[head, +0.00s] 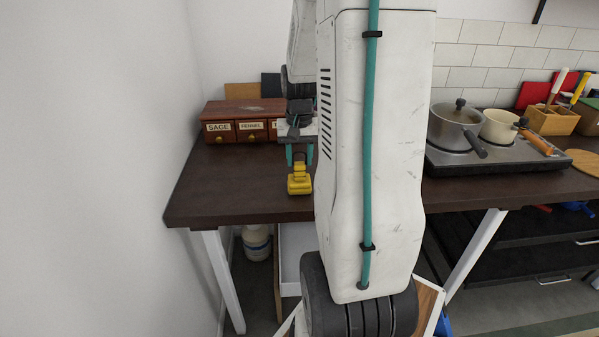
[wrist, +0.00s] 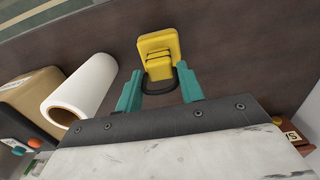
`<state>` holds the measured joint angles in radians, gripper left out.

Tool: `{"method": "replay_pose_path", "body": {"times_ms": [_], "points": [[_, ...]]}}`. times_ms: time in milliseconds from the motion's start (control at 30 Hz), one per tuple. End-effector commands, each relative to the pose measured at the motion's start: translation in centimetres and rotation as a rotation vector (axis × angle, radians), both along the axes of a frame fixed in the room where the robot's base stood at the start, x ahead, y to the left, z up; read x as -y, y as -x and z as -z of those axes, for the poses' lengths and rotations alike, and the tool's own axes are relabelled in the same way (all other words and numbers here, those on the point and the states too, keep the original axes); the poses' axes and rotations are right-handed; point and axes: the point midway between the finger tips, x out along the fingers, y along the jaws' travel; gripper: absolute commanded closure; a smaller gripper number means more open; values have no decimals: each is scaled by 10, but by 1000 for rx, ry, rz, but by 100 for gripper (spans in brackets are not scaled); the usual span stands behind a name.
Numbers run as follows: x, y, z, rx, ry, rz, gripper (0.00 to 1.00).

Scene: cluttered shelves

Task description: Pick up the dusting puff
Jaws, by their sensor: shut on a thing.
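The yellow thing (head: 299,182), which I take for the dusting puff, is blocky and stepped. It shows near the front edge of the dark table in the head view. In the wrist view the yellow thing (wrist: 158,44) lies at and just beyond my fingertips, with a dark loop between the fingers. My gripper (wrist: 160,70) has teal fingers, shut on the yellow thing from both sides. In the head view my gripper (head: 299,156) is just above it. I cannot tell whether it touches the table.
Drawer boxes (head: 240,122) labelled SAGE and FENNEL stand at the back left of the table (head: 235,185). A hob (head: 500,155) with pots is at the right. In the wrist view a white roll (wrist: 80,97) and a tan box (wrist: 32,108) lie left of my gripper.

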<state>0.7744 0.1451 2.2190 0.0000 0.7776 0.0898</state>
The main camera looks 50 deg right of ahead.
Motion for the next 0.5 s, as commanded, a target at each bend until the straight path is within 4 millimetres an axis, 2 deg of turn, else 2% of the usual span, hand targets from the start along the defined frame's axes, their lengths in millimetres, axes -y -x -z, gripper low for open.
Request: {"method": "replay_pose_path", "body": {"times_ms": [233,400,500], "points": [[0,-1,-13,2,2,0,85],[0,0,-35,3,3,0,85],[-9,17,-38,1,1,2,85]]}}
